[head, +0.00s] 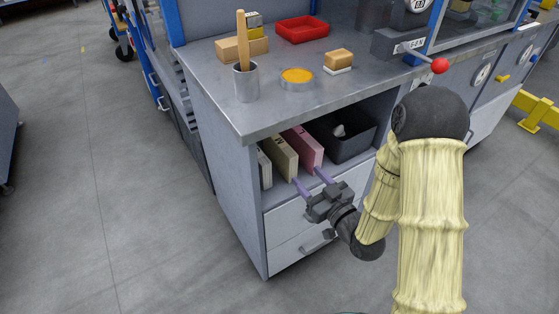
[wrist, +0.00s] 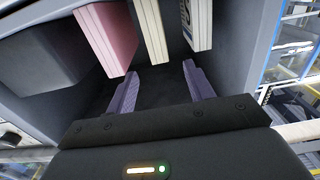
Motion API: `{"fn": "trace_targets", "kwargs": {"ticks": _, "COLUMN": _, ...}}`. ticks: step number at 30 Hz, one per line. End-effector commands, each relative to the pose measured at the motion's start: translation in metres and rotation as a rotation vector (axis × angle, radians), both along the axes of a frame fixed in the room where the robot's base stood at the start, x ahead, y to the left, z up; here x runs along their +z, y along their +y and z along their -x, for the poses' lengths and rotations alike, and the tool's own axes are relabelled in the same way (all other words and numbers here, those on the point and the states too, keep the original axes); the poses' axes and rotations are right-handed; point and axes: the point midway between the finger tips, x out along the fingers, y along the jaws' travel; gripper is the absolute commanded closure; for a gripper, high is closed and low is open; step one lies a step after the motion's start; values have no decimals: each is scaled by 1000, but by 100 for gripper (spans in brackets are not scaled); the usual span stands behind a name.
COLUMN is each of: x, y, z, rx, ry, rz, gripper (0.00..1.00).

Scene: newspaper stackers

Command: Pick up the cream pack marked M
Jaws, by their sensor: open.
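A cream pack (head: 284,158) stands upright on the open shelf under the bench top, between a pink pack (head: 304,147) and a paler pack (head: 264,170). My gripper (head: 311,180) is open and empty at the shelf front, and the fingers appear apart from the packs.
A dark bin (head: 349,142) holding something pale fills the shelf's right part. The metal bench top (head: 210,75) hangs above the shelf; it carries a brush cup (head: 246,86), a yellow-filled tin (head: 297,80) and a red tray (head: 301,30). Drawers (head: 290,238) lie below.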

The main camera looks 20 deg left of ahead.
Motion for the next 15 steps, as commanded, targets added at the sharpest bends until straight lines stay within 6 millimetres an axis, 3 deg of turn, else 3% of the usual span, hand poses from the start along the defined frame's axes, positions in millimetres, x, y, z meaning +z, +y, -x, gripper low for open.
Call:
{"fn": "trace_targets", "kwargs": {"ticks": 8, "x": -4, "y": 4, "z": -2, "rx": -3, "ry": -3, "rz": -3, "gripper": 47}}
{"fn": "trace_targets", "kwargs": {"ticks": 15, "x": 0, "y": 37, "z": -29, "rx": -2, "ry": -1, "rz": -3, "gripper": 47}}
